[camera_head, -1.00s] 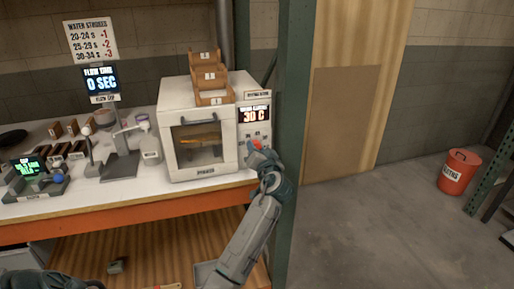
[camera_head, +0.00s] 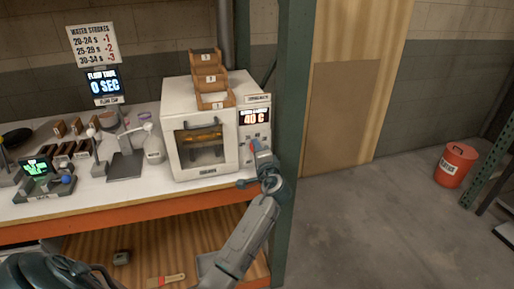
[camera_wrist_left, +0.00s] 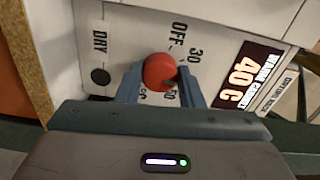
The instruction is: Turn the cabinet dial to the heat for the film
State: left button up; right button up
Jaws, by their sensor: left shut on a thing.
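The white cabinet (camera_head: 172,125) stands at the right end of the bench, with a window in its front. Its display (camera_head: 254,117) reads 40 C, and it also shows in the left wrist view (camera_wrist_left: 245,75). The red dial (camera_wrist_left: 159,71) sits on the cabinet's front panel, with marks OFF, 30 and 50 legible around it; another mark is partly hidden. My left gripper (camera_wrist_left: 160,88) is shut on the dial, one finger on each side. In the head view my left gripper (camera_head: 254,158) is at the panel below the display. My right gripper is not in view.
A black button (camera_wrist_left: 100,76) marked DRY is on the same panel. Wooden trays (camera_head: 209,78) are stacked on the cabinet. A green post (camera_head: 292,110) stands close to the right of my left arm.

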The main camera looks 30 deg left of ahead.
pick_arm(q)
jog(key=shift+m, duration=0.3)
dwell(0.5)
jog(key=o, duration=1)
jog(key=b+v, duration=0.2)
jog(key=v, duration=0.9)
jog(key=shift+m, duration=0.3)
